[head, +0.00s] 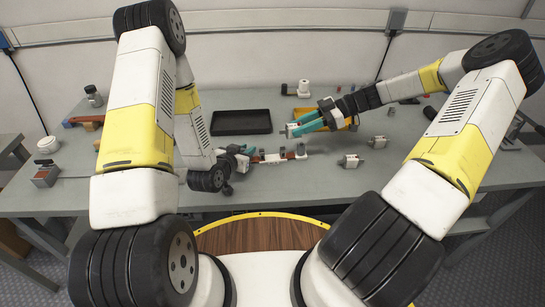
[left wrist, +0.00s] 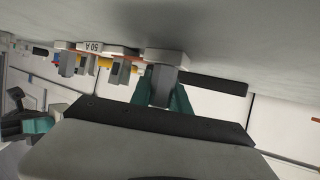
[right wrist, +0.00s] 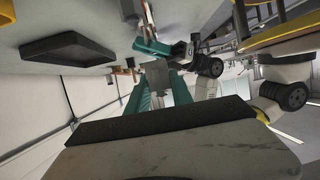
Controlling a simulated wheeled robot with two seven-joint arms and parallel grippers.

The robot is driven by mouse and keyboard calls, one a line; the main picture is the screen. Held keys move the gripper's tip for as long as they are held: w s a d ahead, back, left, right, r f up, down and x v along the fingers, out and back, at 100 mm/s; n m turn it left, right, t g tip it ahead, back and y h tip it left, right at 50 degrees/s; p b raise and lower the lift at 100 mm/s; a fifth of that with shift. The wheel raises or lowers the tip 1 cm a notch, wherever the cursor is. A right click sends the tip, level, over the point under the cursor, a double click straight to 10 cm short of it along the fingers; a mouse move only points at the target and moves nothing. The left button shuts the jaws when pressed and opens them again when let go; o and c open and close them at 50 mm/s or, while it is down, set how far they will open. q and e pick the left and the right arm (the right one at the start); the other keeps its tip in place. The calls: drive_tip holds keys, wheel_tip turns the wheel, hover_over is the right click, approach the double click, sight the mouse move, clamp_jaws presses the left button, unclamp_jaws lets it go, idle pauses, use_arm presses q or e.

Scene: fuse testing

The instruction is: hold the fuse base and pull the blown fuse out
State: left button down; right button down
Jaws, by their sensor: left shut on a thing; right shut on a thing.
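The fuse base (head: 272,157), a low strip with red-brown and pale parts, lies on the grey table (head: 420,182). My left gripper (head: 246,151) is shut on a grey block at its left end. In the left wrist view the teal fingers (left wrist: 163,92) clasp this grey block (left wrist: 165,60). My right gripper (head: 303,126) is shut on a white-and-grey fuse (head: 291,131) and holds it above and behind the base, apart from it. In the right wrist view the fuse (right wrist: 157,75) sits between the teal fingers; its far side is hidden. I cannot see whether this fuse is blown.
Two more fuses lie at the right, one farther back (head: 378,142) and one nearer (head: 350,161). An empty black tray (head: 241,131) stands behind the base. A yellow tray (head: 352,121) is partly hidden by my right gripper. A red-and-grey device (head: 45,176) stands far left.

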use_arm(q)
drive_tip(key=shift+s+a+f, duration=0.1)
drive_tip(key=shift+s+f, duration=0.05)
drive_tip(key=shift+f, duration=0.05)
use_arm(e)
drive_tip(key=shift+d+r, duration=0.15)
drive_tip(key=shift+d, duration=0.1)
use_arm(q)
drive_tip(key=c, duration=1.2)
unclamp_jaws()
drive_tip(key=shift+o, duration=0.2)
drive_tip(key=shift+r, duration=0.1)
use_arm(e)
drive_tip(key=shift+s, duration=0.1)
